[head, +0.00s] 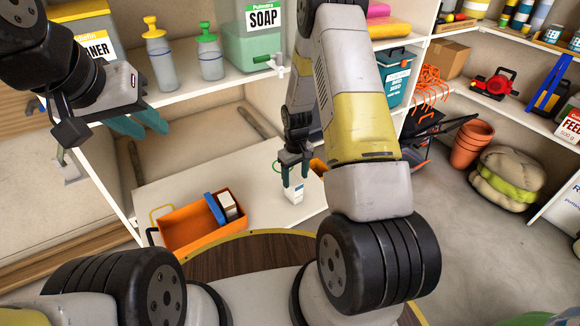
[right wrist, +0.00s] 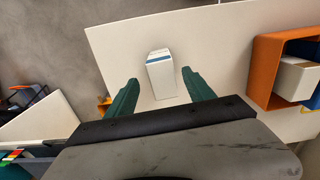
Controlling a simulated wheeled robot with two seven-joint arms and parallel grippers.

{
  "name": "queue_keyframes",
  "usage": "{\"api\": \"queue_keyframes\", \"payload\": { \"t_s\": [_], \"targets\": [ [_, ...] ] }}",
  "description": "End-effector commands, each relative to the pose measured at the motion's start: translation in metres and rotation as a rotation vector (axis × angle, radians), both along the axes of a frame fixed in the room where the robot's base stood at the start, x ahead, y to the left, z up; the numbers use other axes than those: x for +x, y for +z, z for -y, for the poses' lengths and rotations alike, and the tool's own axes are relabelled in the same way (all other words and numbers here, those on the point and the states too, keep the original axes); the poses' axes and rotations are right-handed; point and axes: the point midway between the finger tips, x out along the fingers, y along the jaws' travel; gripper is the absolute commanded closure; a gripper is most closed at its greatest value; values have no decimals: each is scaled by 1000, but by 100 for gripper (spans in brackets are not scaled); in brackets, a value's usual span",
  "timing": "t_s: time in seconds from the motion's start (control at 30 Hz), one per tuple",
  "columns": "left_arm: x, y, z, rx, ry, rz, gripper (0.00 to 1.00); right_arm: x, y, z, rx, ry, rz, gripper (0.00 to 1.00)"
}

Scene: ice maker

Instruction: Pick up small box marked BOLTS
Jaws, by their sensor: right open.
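A small white box (head: 293,192) with blue marking stands on the white lower shelf. Its lettering is too small to read, so I cannot confirm BOLTS. In the right wrist view the white box (right wrist: 161,78) shows a blue stripe near its far edge and lies ahead, between the lines of the fingers. My right gripper (head: 295,174) is open, pointing down just above the box; the same gripper (right wrist: 160,80) shows its green fingers apart with nothing held. My left gripper (head: 150,128) is raised at the upper left, fingers apart and empty, far from the box.
An orange bin (head: 190,229) holding a blue item and a white box stands left of the small box; the bin also shows at right in the wrist view (right wrist: 266,70). Clay pots (head: 472,145) are at right.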

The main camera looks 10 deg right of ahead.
Motion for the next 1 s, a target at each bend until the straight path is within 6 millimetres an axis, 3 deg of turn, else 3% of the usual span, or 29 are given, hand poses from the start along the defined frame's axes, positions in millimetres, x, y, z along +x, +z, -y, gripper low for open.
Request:
{"api": "queue_keyframes", "payload": {
  "t_s": [0.5,0.8,1.0],
  "targets": [
    [0,0,0,0,0,0,71,2,-66,-5,0,0,-2,38],
    [0,0,0,0,0,0,71,2,-70,-5,0,-1,0,38],
    [0,0,0,0,0,0,71,2,-69,-4,0,-1,0,77]
  ]
}}
